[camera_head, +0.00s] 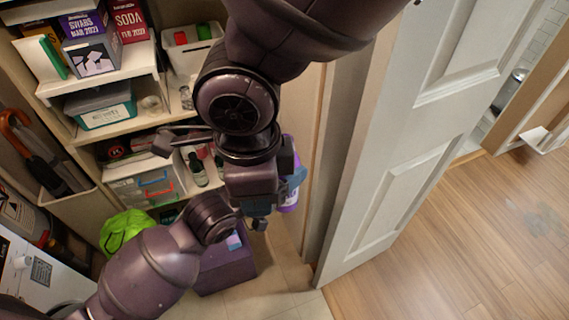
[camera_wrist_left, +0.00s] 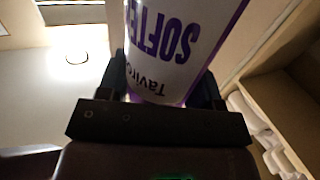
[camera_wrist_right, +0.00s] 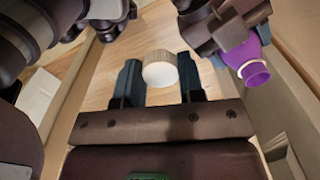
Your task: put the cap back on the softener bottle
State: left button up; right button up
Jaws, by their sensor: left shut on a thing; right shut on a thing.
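The softener bottle (camera_wrist_left: 175,45), white-labelled with purple edges, fills the upper middle of the left wrist view. My left gripper (camera_wrist_left: 162,88) is shut on it, a finger on each side. In the right wrist view the purple bottle (camera_wrist_right: 240,52) is tilted, its open round neck toward the lower right. The ribbed white cap (camera_wrist_right: 160,70) is between the fingers of my right gripper (camera_wrist_right: 160,77), which is shut on it. The cap is apart from the neck, to its left. In the head view only part of the bottle (camera_head: 291,198) shows behind my arms; the cap is hidden.
Shelves with boxes and bottles stand at the left, with a teal-based bin (camera_head: 103,107) among them. A purple box (camera_head: 226,268) is on the floor below my arms. A white door (camera_head: 405,150) stands close on the right.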

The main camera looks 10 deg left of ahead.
jog(key=w+d+r+m, duration=0.1)
jog(key=w+r+m, duration=0.2)
jog(key=w, duration=0.3)
jog(key=w+d+r+m, duration=0.1)
jog(key=w+r+m, duration=0.2)
jog(key=w+m, duration=0.2)
jog(key=shift+w, duration=0.8)
jog(key=shift+f, duration=0.15)
jog(key=shift+f, duration=1.9)
jog(key=shift+f, duration=0.85)
jog(key=shift+f, duration=0.55)
